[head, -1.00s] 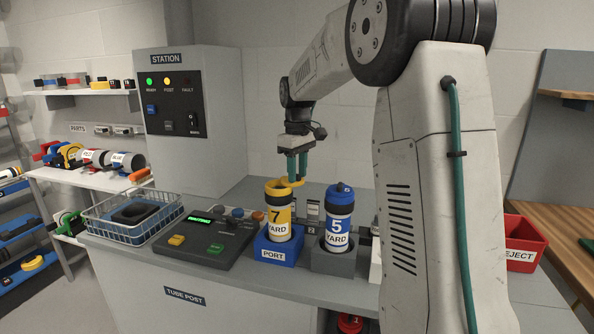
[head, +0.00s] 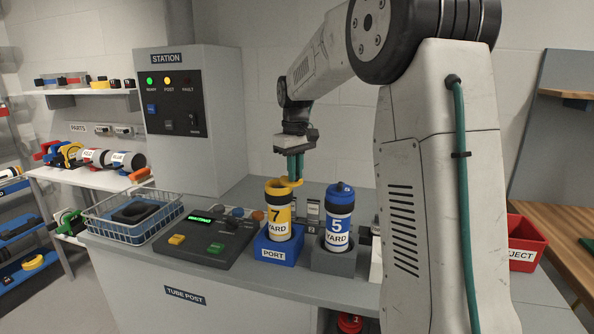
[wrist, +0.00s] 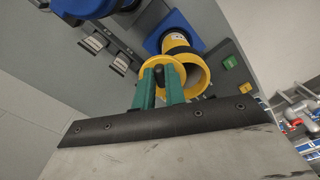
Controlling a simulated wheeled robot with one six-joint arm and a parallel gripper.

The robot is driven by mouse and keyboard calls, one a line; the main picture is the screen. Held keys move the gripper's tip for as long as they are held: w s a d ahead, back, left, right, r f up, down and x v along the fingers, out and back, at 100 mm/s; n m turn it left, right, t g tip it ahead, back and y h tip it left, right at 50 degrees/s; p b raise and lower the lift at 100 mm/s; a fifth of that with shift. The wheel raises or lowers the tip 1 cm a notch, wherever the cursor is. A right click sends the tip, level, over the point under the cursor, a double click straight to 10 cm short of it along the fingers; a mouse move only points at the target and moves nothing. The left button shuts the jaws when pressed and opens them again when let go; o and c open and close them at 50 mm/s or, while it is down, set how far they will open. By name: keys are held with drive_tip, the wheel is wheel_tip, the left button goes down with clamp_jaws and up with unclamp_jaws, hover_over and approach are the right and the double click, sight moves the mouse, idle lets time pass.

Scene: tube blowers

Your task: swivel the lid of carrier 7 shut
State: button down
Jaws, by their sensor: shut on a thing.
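Carrier 7 (head: 277,220) is yellow with a dark band and stands upright in the blue PORT holder (head: 277,254). Its yellow lid (head: 293,182) is swung partly off to one side at the top. In the wrist view the lid (wrist: 157,70) overlaps part of the carrier's rim, and the rest of the open mouth (wrist: 197,76) shows beside it. My gripper (head: 295,178) points down from above, its green fingers shut on the lid. In the wrist view the gripper (wrist: 160,72) reaches the lid; the exact contact is partly hidden by the fingers.
Blue carrier 5 (head: 339,217) stands upright in a grey holder (head: 333,262) close on the right. A control panel (head: 205,240) with buttons and a wire basket (head: 132,217) lie left. A red reject bin (head: 524,245) is at the far right.

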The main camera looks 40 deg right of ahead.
drive_tip(key=a+m, duration=0.1)
drive_tip(key=m, duration=0.2)
drive_tip(key=a+m, duration=0.1)
drive_tip(key=m, duration=0.1)
drive_tip(key=shift+w+a+m, duration=0.15)
drive_tip(key=shift+a+m, duration=0.15)
drive_tip(key=shift+w+a+m, duration=0.3)
drive_tip(key=shift+a+m, duration=0.05)
drive_tip(key=shift+m, duration=0.7)
drive_tip(key=shift+w+a+m, duration=0.25)
drive_tip(key=shift+a+m, duration=0.15)
drive_tip(key=shift+m, duration=0.6)
drive_tip(key=shift+w+a+m, duration=0.3)
drive_tip(key=shift+a+m, duration=0.05)
drive_tip(key=shift+m, duration=0.7)
drive_tip(key=c, duration=1.4)
unclamp_jaws()
drive_tip(key=shift+c, duration=0.2)
wheel_tip(320, 180, up, 8)
